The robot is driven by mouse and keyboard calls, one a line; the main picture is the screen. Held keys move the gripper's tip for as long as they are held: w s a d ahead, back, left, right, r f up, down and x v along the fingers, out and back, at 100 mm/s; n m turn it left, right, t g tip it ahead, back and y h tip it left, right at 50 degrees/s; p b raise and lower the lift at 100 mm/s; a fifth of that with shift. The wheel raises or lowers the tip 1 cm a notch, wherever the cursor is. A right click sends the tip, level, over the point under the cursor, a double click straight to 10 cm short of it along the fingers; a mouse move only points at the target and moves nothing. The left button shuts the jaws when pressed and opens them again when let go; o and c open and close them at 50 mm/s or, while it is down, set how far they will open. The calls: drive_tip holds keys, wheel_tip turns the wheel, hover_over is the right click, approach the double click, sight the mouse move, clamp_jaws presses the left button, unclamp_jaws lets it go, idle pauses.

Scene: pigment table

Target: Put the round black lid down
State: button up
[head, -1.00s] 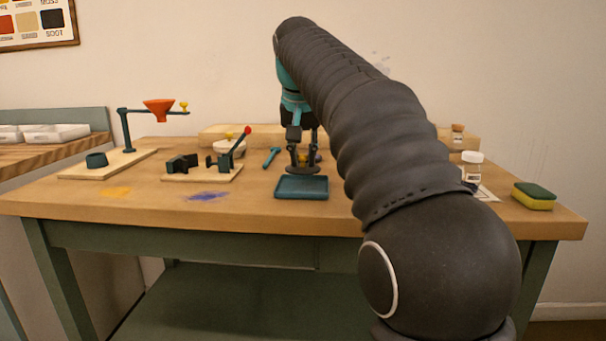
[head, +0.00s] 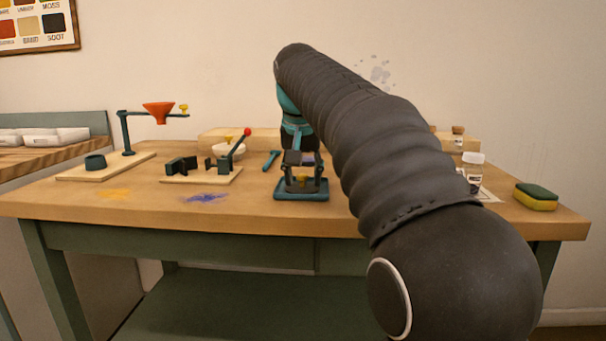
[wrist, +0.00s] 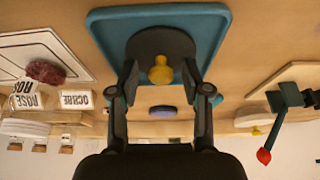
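The round black lid (wrist: 150,42) has a yellow knob (wrist: 160,70) at its middle. In the head view my gripper (head: 303,176) points down over the teal tray (head: 287,197), and the lid (head: 302,187) is within the tray's outline. The lid looks level and very low; I cannot tell whether it touches the tray's floor. The tray also shows in the wrist view (wrist: 105,35).
A teal tool (head: 271,160) lies left behind the tray. A board with black blocks and a red-tipped lever (head: 247,132) stands further left, near an orange funnel stand (head: 158,112). A white-capped jar (head: 473,172) and a sponge (head: 535,197) are at right. A purple-topped round thing (wrist: 163,111) is behind.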

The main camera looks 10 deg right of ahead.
drive_tip(key=p+v, duration=0.3)
drive_tip(key=v, duration=0.9)
drive_tip(key=shift+r+p, duration=0.2)
drive_tip(key=shift+p, duration=0.1)
drive_tip(key=s+f+n, duration=0.1)
drive_tip(key=s+f, duration=1.2)
drive_tip(key=f, duration=0.2)
drive_tip(key=s+d+f+n+t+y, duration=0.1)
drive_tip(key=s+f+n, duration=0.1)
drive_tip(key=s+f, duration=1.1)
wheel_tip(320, 180, down, 3)
drive_tip(key=shift+d+f+n, duration=0.1)
drive_tip(key=shift+d+n, duration=0.1)
drive_tip(key=shift+n, duration=0.1)
